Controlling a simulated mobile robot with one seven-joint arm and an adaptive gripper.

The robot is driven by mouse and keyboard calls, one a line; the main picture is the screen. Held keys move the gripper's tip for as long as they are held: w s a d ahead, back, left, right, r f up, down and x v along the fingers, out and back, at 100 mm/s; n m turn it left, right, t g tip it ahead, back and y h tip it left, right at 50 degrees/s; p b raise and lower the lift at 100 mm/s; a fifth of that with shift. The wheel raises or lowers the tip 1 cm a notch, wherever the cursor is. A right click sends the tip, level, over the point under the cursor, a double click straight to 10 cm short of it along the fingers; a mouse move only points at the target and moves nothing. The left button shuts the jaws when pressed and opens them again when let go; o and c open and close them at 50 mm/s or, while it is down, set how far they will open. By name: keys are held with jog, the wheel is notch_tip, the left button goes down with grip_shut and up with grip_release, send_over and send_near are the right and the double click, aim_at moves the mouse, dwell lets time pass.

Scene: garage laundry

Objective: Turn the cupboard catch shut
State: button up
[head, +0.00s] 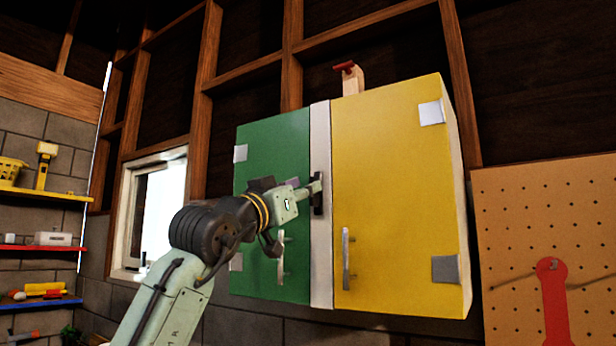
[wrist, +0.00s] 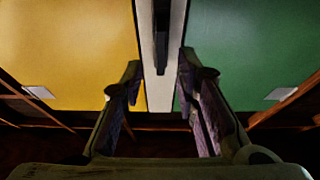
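The wall cupboard has a green left door (head: 270,150) and a yellow right door (head: 395,190), both looking closed, with a pale strip (head: 321,260) between them. The catch (head: 318,200) is a dark bar standing upright along this strip. In the wrist view the catch (wrist: 162,35) runs down the strip, with yellow on the left and green on the right. My gripper (head: 316,182) is at the catch, in front of the strip. In the wrist view my gripper (wrist: 160,70) is open, its fingertips either side of the catch's lower end. I cannot tell whether they touch it.
Metal handles stand on the green door (head: 280,258) and the yellow door (head: 346,258), below the catch. A wooden block with a red top (head: 350,78) is on the cupboard. A pegboard (head: 510,220) is at right; shelves (head: 40,249) and a window (head: 150,215) are at left.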

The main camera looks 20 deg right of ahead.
jog(key=shift+p+x, duration=0.5)
jog(key=shift+x, duration=1.15)
grip_shut()
